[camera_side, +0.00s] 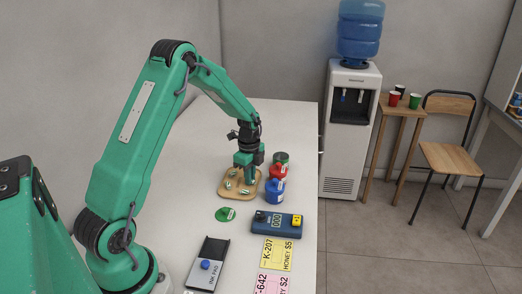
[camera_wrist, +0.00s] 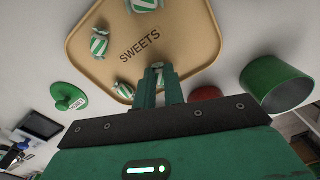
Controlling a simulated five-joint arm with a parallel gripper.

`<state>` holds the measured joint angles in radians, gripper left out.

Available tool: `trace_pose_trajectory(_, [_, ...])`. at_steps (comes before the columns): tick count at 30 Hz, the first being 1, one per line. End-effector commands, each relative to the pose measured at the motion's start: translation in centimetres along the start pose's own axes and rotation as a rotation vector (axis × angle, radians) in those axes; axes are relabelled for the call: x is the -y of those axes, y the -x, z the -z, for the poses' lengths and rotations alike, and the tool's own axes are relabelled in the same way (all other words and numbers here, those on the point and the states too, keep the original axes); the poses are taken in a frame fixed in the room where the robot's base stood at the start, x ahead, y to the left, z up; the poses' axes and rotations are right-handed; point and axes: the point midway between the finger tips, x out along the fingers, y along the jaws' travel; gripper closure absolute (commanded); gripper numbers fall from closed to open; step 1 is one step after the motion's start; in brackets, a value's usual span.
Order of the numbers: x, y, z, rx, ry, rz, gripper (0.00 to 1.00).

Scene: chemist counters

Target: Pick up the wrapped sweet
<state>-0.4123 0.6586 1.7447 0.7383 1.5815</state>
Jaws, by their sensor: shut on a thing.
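My gripper (camera_side: 250,176) is over the right part of a tan tray marked SWEETS (camera_side: 224,192). In the wrist view, the gripper (camera_wrist: 161,76) has its fingers close together, shut on a wrapped sweet that they almost wholly hide. Green-and-white striped wrapped sweets lie on the tray (camera_wrist: 185,40): one at the left (camera_wrist: 99,43), one near the edge by the fingers (camera_wrist: 125,90) and one at the top of the view (camera_wrist: 145,5). Whether the held sweet touches the tray cannot be told.
Right of the tray stand a blue jar (camera_side: 273,191), a red jar (camera_side: 278,172) and a green jar (camera_wrist: 277,85), close to my gripper. A green lid (camera_side: 225,214), a blue counter device (camera_side: 277,224), an ink pad (camera_side: 208,262) and price cards (camera_side: 272,256) lie nearer the camera.

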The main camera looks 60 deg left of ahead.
Motion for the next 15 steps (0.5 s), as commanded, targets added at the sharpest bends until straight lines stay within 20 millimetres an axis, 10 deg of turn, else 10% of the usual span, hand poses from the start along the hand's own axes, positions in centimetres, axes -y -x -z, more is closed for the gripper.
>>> trace_pose_trajectory(15, [0.1, 2.4, 0.0, 0.000, 0.000, 0.004, 1.00])
